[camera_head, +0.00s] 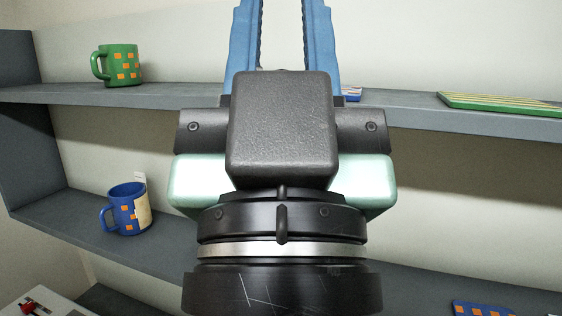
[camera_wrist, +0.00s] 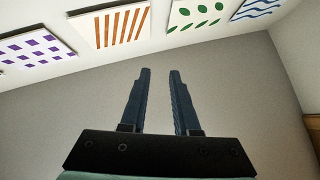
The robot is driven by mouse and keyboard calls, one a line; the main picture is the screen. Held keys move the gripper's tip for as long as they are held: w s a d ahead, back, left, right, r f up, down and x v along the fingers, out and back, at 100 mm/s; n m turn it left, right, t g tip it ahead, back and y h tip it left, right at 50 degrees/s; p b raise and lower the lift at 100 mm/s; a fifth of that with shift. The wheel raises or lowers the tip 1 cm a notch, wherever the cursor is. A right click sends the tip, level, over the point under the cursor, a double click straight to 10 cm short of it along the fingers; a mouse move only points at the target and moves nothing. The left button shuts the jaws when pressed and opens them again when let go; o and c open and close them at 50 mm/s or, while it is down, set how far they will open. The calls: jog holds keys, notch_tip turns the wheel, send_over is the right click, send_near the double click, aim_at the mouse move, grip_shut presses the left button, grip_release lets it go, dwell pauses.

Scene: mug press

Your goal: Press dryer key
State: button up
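My gripper (camera_wrist: 160,72) is open and empty, its two blue fingers apart with bare wall between them in the wrist view. In the head view my gripper fills the middle and points upward, its fingertips cut off by the top edge. I cannot make out a dryer key in either view. A pale box (camera_head: 45,303) with a red and black part on top is partly seen at the bottom left of the head view; I cannot tell what it is.
Grey shelves (camera_head: 60,93) hold a green mug (camera_head: 117,65) above and a blue mug (camera_head: 127,209) below, both left of my gripper. A green striped item (camera_head: 500,103) lies at upper right. Patterned panels (camera_wrist: 123,29) line the wall in the wrist view.

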grip_shut()
dwell(1.1)
